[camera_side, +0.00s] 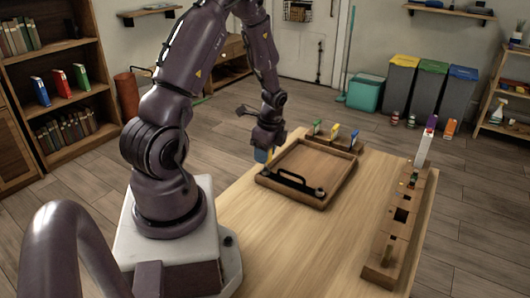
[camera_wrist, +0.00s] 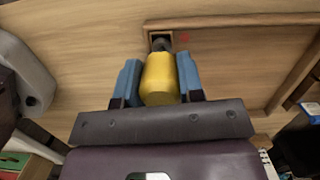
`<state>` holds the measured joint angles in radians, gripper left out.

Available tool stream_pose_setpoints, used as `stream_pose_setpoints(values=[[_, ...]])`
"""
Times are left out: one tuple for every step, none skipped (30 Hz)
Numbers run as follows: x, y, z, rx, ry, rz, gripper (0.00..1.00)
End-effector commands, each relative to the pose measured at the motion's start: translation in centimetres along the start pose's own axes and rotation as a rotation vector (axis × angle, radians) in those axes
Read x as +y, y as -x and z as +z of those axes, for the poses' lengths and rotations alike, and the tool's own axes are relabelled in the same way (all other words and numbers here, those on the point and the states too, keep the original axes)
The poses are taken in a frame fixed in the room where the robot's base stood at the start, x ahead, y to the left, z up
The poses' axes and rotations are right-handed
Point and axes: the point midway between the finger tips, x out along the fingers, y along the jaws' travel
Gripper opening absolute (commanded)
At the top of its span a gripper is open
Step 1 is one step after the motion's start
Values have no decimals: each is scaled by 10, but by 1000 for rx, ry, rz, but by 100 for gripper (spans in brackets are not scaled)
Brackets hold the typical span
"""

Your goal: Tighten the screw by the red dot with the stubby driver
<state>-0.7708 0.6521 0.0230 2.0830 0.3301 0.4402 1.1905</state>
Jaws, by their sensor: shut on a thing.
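My gripper (camera_wrist: 160,82) is shut on a yellow-handled driver (camera_wrist: 160,78), with a blue finger on either side. In the wrist view the driver's dark front end (camera_wrist: 162,44) is at a small square recess in the corner of the wooden tray. The red dot (camera_wrist: 184,38) shows just right of this recess. The screw is hidden behind the driver, so I cannot tell whether the tip touches it.
A black handle (camera_side: 290,180) lies along the tray's near side. A block with several coloured items (camera_side: 335,133) stands behind the tray. A long wooden rack (camera_side: 388,250) with holes stands at the right. The table (camera_side: 290,240) is clear in front of the tray.

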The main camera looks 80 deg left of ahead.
Motion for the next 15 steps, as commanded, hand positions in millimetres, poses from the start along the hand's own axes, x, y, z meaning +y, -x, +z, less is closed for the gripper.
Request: stream_pose_setpoints(values=[[0,0,0,1,-67,-11,16],[0,0,0,1,-102,-16,16],[0,0,0,1,-132,-20,16],[0,0,0,0,-145,-22,16],[0,0,0,0,-150,-23,16],[0,0,0,0,-150,-23,16],[0,0,0,0,-149,-23,16],[0,0,0,0,-148,-23,16],[0,0,0,0,-148,-23,16],[0,0,0,0,-147,-23,16],[0,0,0,0,-147,-22,16],[0,0,0,0,-147,-22,16],[0,0,0,0,-148,-22,16],[0,0,0,0,-160,-24,16],[0,0,0,1,-197,-30,16]])
